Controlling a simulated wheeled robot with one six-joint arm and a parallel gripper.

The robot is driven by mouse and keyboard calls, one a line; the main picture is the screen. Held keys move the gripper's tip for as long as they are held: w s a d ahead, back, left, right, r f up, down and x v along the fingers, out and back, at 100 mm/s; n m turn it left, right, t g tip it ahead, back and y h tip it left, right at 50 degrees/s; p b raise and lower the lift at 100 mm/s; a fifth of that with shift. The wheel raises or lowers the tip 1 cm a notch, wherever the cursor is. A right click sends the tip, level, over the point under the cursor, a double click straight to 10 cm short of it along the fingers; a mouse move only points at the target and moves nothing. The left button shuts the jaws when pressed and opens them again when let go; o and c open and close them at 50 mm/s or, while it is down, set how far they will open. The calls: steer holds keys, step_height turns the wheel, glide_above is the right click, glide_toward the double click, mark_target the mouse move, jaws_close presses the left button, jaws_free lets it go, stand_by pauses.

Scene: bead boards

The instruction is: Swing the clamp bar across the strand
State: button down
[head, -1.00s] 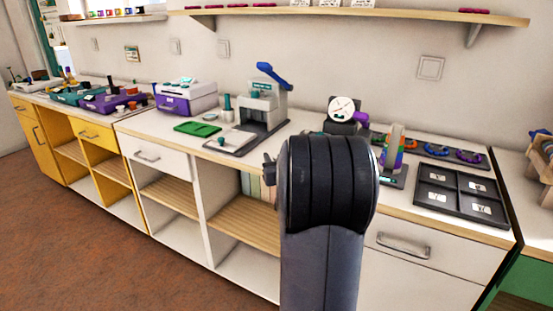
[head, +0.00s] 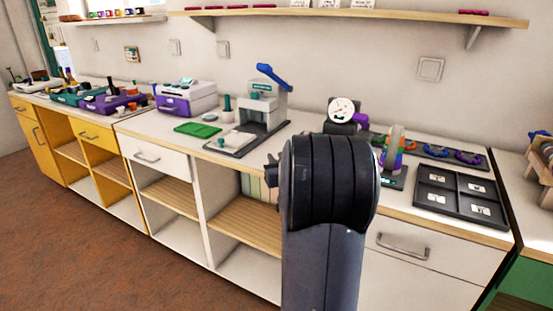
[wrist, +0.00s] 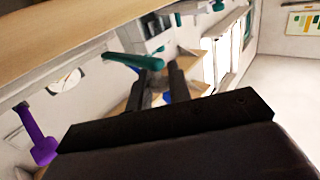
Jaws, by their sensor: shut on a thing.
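In the wrist view my gripper (wrist: 157,78) has its two dark fingers closed around part of a teal bar with a rounded end (wrist: 130,60), which appears to be the clamp bar. The bar sticks out to the left beyond the fingers. In the head view my thick dark arm hides the gripper and the bar.
A white dial gauge (head: 342,109) with a purple handle (wrist: 40,140) stands behind my arm. A dark four-compartment tray (head: 460,193) lies at the right. A grey press with a blue lever (head: 273,77) stands left. A wooden shelf (head: 350,14) runs above the counter.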

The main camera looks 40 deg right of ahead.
steer(key=shift+s+d+n+t+y+p, duration=0.1)
steer(key=shift+s+d+n+y+p, duration=0.95)
steer(key=shift+y+p, duration=0.7)
steer(key=shift+s+d+n+t+y+p, duration=0.1)
steer(key=shift+s+d+n+y+p, duration=0.5)
steer(key=shift+n+y+p, duration=1.1)
steer(key=shift+s+d+n+t+y+p, duration=0.1)
steer(key=shift+s+d+n+y+p, duration=0.7)
steer(key=shift+y+p, duration=1)
steer(key=shift+s+a+y+b, duration=0.1)
steer(key=shift+y+b, duration=0.15)
steer(key=shift+b, duration=0.05)
steer(key=c, duration=1.4)
jaws_free()
steer(key=shift+o, duration=0.2)
steer(key=v, duration=1)
steer(key=shift+s, duration=0.35)
steer(key=shift+c, duration=0.5)
